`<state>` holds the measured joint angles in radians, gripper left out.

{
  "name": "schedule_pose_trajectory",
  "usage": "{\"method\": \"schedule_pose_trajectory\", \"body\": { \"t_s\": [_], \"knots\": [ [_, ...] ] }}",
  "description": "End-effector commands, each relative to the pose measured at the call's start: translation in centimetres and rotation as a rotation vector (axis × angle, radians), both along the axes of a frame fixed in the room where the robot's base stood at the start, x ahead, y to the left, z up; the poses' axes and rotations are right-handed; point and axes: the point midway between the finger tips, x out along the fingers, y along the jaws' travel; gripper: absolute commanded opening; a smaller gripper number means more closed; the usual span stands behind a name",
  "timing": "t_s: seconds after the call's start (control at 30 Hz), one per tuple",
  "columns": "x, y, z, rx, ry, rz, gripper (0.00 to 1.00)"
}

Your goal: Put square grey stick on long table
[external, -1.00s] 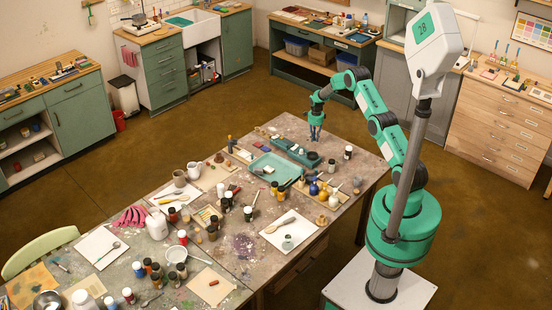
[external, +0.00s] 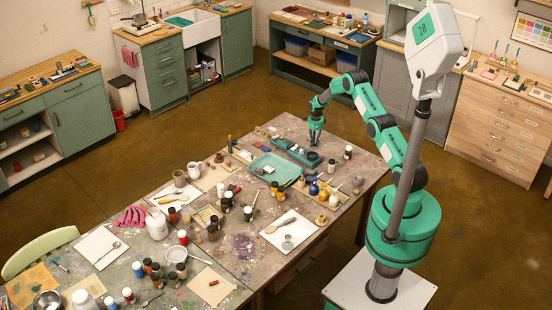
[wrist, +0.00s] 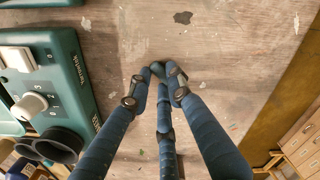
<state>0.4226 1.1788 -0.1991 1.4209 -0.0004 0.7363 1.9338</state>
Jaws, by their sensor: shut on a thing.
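My gripper (external: 315,141) is over the far end of the long paint-stained table (external: 346,200), beside the teal device. In the wrist view my gripper (wrist: 160,76) has its three dark blue fingers drawn together at the tips. They are shut on a small dark grey piece (wrist: 157,68), which I take to be the square grey stick. The fingers hide most of it, so its shape and any gap to the wooden tabletop below are unclear. It is too small to make out in the external view.
The teal device (wrist: 72,62) with a white knob lies left of my fingers. Dark round cups (wrist: 62,145) stand near it. A teal tray (external: 272,168), bottles and jars crowd the table nearer the middle. Bare wood surrounds my fingertips; the table edge is at right.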

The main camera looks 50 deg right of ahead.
Motion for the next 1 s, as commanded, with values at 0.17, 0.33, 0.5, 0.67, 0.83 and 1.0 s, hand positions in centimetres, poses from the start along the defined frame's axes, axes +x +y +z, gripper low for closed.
{"method": "schedule_pose_trajectory", "body": {
  "t_s": [0.17, 0.33, 0.5, 0.67, 0.83, 1.0],
  "knots": [
    [0.0, 0.0, -0.4, 0.0, 0.0, 0.0, 0.09],
    [0.0, 0.0, -0.3, 0.0, 0.0, 0.0, 0.38],
    [0.0, 0.0, -0.3, 0.0, 0.0, 0.0, 0.38],
    [0.0, 0.0, -0.1, 0.0, 0.0, 0.0, 0.38],
    [0.0, 0.0, 0.7, -0.001, -0.001, 0.0, 0.38],
    [0.1, 0.0, 2.4, -0.001, -0.003, 0.0, 0.38]
  ]
}}
